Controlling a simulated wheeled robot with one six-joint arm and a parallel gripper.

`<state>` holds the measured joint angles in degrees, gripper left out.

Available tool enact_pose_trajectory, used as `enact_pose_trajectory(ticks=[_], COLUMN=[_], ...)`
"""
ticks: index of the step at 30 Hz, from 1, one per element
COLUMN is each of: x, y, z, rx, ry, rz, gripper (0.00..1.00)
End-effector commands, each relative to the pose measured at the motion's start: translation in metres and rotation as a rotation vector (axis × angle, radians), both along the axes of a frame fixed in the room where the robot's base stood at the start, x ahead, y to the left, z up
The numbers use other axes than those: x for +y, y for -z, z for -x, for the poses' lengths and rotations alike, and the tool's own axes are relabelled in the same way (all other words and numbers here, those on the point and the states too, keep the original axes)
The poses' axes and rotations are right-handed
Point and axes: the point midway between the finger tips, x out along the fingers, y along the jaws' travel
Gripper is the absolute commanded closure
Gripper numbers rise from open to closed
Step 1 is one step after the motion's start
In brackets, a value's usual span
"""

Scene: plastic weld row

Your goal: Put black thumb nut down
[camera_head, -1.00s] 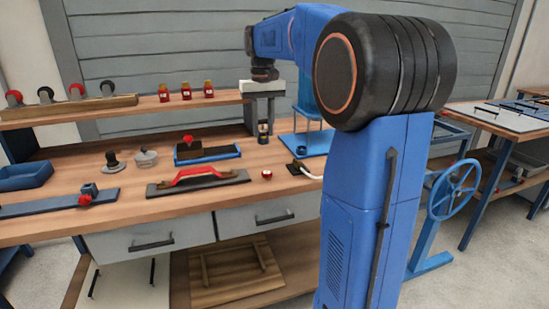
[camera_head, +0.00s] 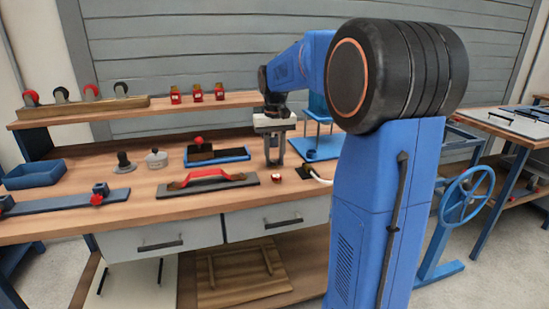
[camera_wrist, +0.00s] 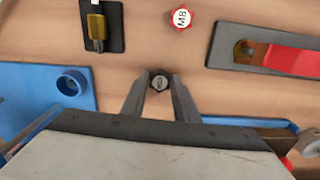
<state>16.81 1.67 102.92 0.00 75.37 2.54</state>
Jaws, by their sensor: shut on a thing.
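My gripper (camera_head: 275,163) points down over the bench top, between the blue-edged tray and the blue stand. In the wrist view its fingers (camera_wrist: 160,86) are shut on the black thumb nut (camera_wrist: 160,81), a small dark knob with a marked top, held at the fingertips. In the head view the nut is too small and hidden to make out. The fingertips are at or just above the wood; I cannot tell whether the nut touches it.
A red M8 piece (camera_wrist: 180,18) and a black plate with a yellow part (camera_wrist: 97,28) lie nearby. A red-handled tool (camera_head: 208,181) lies left. A blue stand (camera_head: 312,154) is right, a blue tray (camera_head: 232,155) left. Bare wood surrounds the fingertips.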

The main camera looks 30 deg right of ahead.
Motion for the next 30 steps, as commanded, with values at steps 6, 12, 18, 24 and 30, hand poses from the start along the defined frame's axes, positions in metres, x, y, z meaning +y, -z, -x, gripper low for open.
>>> enact_pose_trajectory(ticks=[6,12,18,24,30], x=[0.000,0.000,0.000,0.000,0.000], y=[0.003,0.002,0.001,-0.017,-0.055], z=[0.000,0.000,0.000,0.000,0.000], rx=[0.001,0.000,0.000,-0.002,-0.003], ry=[0.000,0.000,0.000,0.000,0.000], rz=[0.000,0.000,0.000,0.001,0.001], gripper=[0.92,0.54,0.54,0.54,0.54])
